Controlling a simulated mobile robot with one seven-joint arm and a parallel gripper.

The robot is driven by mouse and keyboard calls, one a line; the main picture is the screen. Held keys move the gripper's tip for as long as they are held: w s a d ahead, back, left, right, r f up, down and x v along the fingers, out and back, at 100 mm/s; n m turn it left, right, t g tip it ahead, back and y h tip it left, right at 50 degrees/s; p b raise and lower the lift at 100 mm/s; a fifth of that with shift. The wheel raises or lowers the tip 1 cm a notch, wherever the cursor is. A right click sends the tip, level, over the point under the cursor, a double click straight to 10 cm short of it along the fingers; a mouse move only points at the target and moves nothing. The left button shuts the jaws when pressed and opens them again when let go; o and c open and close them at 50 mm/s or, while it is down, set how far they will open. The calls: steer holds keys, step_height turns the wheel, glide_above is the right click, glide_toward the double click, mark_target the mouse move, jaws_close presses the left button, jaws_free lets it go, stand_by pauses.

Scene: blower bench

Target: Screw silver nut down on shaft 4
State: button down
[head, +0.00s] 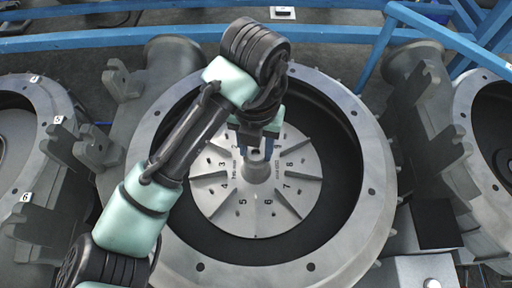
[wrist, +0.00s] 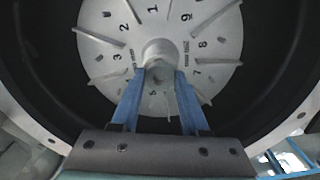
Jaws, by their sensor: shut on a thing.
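My gripper (head: 256,154) points down over the hub at the middle of the central blower's grey impeller (head: 225,205). Its two blue fingers are shut on a small grey piece at the hub, which I take for the silver nut; it is mostly hidden between the fingers. In the wrist view my gripper (wrist: 158,76) has its fingertips at the near side of the pale round hub (wrist: 160,50). The shaft is not clearly visible under the fingers. I cannot read a number naming this shaft; the impeller sectors carry their own numbers.
The impeller sits inside a thick grey round casing (head: 372,190) with bolt holes in its rim. Similar casings stand at the left (head: 45,97) and right (head: 465,95). Upright grey brackets (head: 95,148) stand between them. Blue rails (head: 110,38) run behind.

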steer(key=shift+s+m+b, duration=0.1)
steer(key=shift+m+b, duration=0.5)
steer(key=shift+m, duration=0.6)
steer(key=c, duration=0.7)
jaws_free()
